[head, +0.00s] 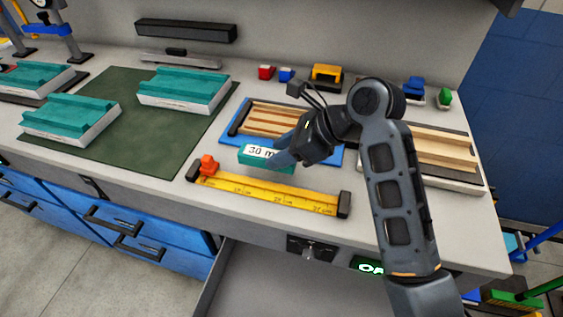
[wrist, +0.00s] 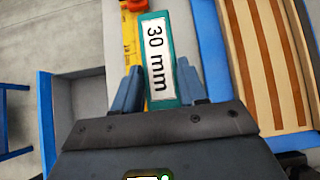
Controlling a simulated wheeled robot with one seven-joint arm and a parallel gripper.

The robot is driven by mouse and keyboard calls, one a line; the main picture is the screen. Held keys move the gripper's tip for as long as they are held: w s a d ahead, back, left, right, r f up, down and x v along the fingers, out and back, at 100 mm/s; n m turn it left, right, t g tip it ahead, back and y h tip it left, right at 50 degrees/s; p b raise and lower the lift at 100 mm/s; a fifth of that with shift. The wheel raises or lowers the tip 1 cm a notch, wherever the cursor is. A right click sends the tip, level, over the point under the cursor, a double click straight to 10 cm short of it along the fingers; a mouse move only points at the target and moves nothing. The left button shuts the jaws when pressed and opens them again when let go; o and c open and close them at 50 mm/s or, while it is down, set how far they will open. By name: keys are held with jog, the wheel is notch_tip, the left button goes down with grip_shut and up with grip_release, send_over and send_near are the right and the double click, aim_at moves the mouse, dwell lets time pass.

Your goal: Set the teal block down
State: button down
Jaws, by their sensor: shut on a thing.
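The teal block (head: 248,161) has a white label reading "30 mm" on its top face. My gripper (head: 282,156) is shut on its right part. In the wrist view the block (wrist: 171,23) sticks out beyond the two blue fingers of my gripper (wrist: 160,88). The block shows near the yellow ruler (head: 270,193), on the side toward the wooden panel; I cannot tell whether it touches the worktop.
An orange slider (head: 208,165) sits at the ruler's left end. A slatted wooden panel (head: 268,120) lies on a blue mat (head: 232,137). A green mat (head: 120,158) with teal-topped panels (head: 183,86) lies left. An open drawer (head: 222,285) stands below the front edge.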

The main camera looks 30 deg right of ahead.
jog(key=shift+w+d+f, duration=0.1)
jog(key=shift+w+f, duration=0.15)
jog(key=shift+f, duration=0.1)
notch_tip(320, 180, down, 4)
jog(key=shift+r, duration=0.15)
jog(key=c, duration=0.6)
grip_release()
jog(key=v, duration=1.2)
jog(key=shift+r+p, duration=0.1)
jog(key=shift+p, duration=0.2)
